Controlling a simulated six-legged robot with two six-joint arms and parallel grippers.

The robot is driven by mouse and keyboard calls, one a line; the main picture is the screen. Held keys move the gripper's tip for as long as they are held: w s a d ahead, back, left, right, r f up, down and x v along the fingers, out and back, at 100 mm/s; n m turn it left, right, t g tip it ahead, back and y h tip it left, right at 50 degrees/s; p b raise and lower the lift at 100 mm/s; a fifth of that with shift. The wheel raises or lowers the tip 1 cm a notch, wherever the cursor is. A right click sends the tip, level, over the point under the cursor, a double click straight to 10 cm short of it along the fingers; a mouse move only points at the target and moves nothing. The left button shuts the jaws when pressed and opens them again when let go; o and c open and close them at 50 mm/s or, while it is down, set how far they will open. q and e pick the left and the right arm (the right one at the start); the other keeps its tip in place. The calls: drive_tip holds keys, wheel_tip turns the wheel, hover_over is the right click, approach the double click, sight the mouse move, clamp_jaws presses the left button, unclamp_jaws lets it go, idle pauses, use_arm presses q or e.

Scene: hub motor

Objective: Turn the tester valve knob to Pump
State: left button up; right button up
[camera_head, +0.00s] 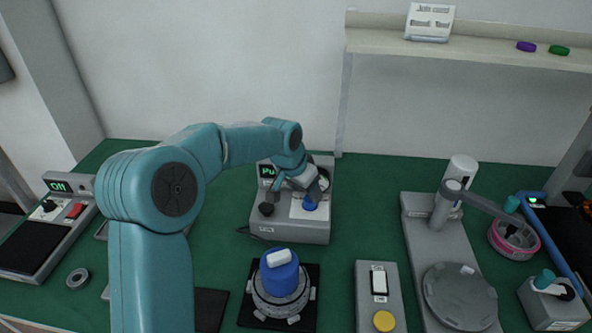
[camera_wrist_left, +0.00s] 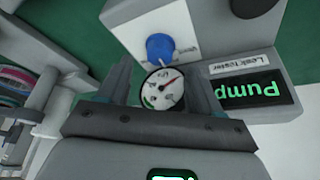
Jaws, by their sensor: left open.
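The leak tester (camera_head: 288,232) is a grey box at the back middle of the bench. Its blue valve knob (camera_head: 310,204) sits on a white plate on its top. In the left wrist view the blue knob (camera_wrist_left: 160,47) lies just beyond a round dial gauge (camera_wrist_left: 162,88), and the tester's display (camera_wrist_left: 250,91) reads "Pump" in green, upside down. My left gripper (camera_head: 312,187) is open above the tester, its fingers on either side of the gauge in the wrist view and apart from the knob. My right gripper is out of view.
A black knob (camera_head: 266,209) is on the tester's left side. A blue-topped motor part (camera_head: 280,277) stands on a black mat in front. A grey button box (camera_head: 379,290) and a grey stand with a round plate (camera_head: 459,296) are to the right. Green bench between them is clear.

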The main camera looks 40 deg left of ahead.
use_arm(q)
drive_tip(key=v, duration=1.2)
wheel_tip(320, 180, up, 10)
drive_tip(key=p, duration=1)
